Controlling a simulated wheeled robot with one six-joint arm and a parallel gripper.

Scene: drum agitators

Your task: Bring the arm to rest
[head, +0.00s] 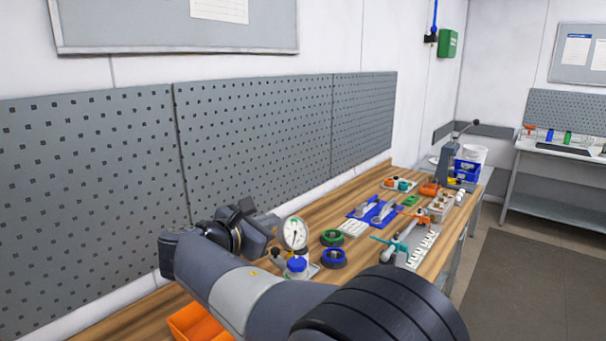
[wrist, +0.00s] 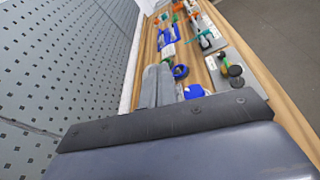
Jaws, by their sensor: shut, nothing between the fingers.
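My arm reaches across the near part of the wooden bench (head: 160,312) in the head view, bent at the wrist close to the pegboard. My gripper (head: 268,220) is partly hidden behind my own wrist there. In the wrist view my gripper (wrist: 157,85) shows as two grey fingers side by side, pressed together with nothing between them. It points along the bench and appears to be above the bench top, apart from the items on it.
An orange bin (head: 195,324) is under my arm. The grey pegboard (head: 85,190) runs along the left.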

